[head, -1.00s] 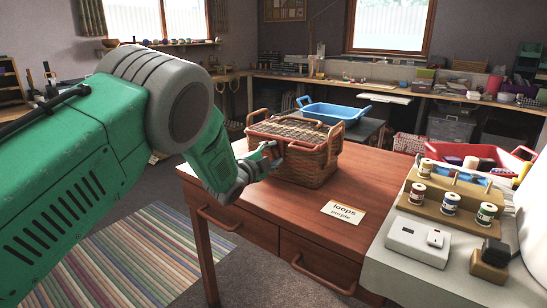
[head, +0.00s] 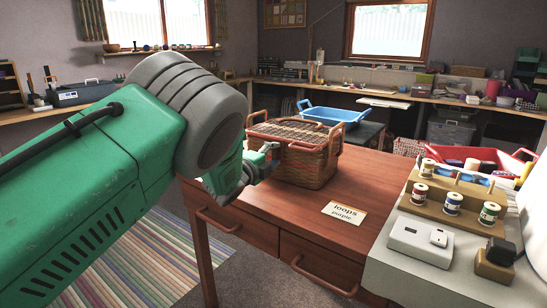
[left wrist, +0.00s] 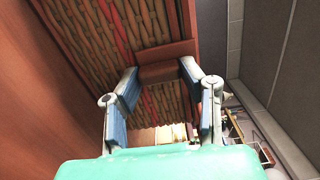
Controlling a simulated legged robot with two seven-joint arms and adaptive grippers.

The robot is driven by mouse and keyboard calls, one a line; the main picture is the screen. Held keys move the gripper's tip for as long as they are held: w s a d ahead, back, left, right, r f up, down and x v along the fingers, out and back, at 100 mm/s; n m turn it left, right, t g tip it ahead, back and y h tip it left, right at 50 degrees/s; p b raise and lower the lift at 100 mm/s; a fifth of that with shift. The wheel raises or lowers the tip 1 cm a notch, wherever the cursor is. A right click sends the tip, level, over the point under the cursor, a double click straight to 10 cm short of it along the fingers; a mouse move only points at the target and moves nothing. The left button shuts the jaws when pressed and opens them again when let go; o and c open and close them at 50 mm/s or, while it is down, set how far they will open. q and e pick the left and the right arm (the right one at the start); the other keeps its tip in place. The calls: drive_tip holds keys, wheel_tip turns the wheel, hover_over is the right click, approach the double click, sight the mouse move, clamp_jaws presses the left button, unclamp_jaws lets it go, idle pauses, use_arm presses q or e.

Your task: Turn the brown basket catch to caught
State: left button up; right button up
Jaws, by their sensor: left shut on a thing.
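The brown wicker basket (head: 308,168) stands on the wooden table, with its woven lid (head: 290,131) down and handles at its ends. My left gripper (head: 270,153) is at the basket's left front side, below the lid rim. In the left wrist view, the two fingers (left wrist: 160,74) are shut on a brown leather-like tab, the catch (left wrist: 161,71), against the basket's wicker wall (left wrist: 95,40). In the head view the gripper hides the catch, and I cannot tell how far it is turned. My right gripper is not in view.
A card reading "loops purple" (head: 344,213) lies on the table (head: 300,210) right of the basket. A blue basket (head: 332,114) stands behind. At right, a grey surface holds a spool rack (head: 440,205), a white box (head: 417,239) and a red basket (head: 510,165). The tabletop between is clear.

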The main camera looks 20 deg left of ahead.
use_arm(q)
drive_tip(key=shift+d+f, duration=0.15)
drive_tip(key=shift+f, duration=0.2)
drive_tip(key=o, duration=1.1)
drive_tip(key=shift+o, duration=0.2)
drive_tip(key=shift+r, duration=0.1)
drive_tip(key=shift+s+r, duration=0.1)
drive_tip(key=v, duration=1.1)
drive_tip(key=shift+s, duration=0.35)
